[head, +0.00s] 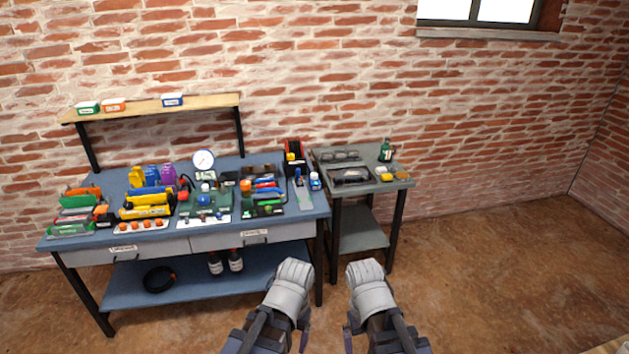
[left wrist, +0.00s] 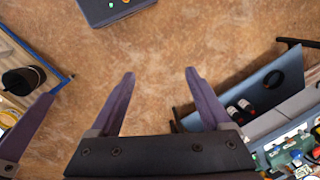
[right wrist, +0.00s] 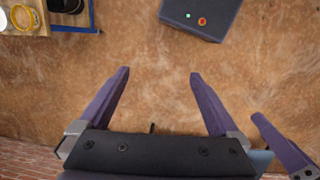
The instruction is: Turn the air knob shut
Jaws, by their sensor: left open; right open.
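A dial gauge (head: 204,160) with a white face stands at the back of the blue workbench (head: 262,158). In front of it, on a green panel (head: 222,208), is a round blue knob (head: 204,199); it looks like the air knob, but its setting is too small to read. My left gripper (left wrist: 160,72) is open and empty over bare floor, away from the bench. My right gripper (right wrist: 160,74) is also open and empty over the floor. In the head view both arms are low in front, right of the knob, and their fingers are mostly hidden.
Tool racks and colored bottles (head: 168,173) crowd the bench left of the panel. Small parts trays stand right of it. A grey side table (head: 400,180) adjoins the bench. The brown floor at right (head: 500,260) is clear.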

